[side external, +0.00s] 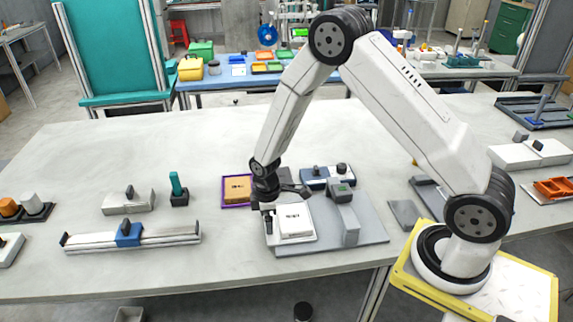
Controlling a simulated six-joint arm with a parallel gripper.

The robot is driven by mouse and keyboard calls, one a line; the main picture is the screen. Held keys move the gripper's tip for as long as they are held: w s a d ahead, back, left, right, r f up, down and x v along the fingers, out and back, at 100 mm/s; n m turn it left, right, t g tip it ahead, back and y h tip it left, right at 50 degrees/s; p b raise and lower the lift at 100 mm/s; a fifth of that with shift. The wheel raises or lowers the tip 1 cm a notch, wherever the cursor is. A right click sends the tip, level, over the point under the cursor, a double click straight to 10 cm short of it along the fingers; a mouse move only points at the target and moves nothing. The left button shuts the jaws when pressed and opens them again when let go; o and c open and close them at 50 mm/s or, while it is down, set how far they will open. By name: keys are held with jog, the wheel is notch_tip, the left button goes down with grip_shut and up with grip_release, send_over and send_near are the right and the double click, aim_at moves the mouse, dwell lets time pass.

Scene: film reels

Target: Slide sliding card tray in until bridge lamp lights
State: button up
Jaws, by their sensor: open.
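The sliding card tray (271,238) is a pale tray with a white card block (295,221) on it. It sits at the left part of a grey base plate (372,232). A grey bridge (349,222) stands to the right of the tray, apart from it. A small dark and green piece (342,188) is on the bridge's top; I cannot tell whether it is a lit lamp. My gripper (268,209) is open, low over the tray's left end. A dark upright piece there is partly mixed with my fingers, so contact cannot be told.
To the left are a slide rail with blue carriage (129,235) and a teal-handled piece (179,191). The table front left of the plate is clear.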

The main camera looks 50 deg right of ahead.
aim_at(315, 220)
grip_shut()
jog(key=s+d, duration=0.9)
jog(key=shift+s+d, duration=0.1)
jog(key=shift+d, duration=0.05)
grip_release()
dwell(0.3)
jog(key=shift+r, duration=0.2)
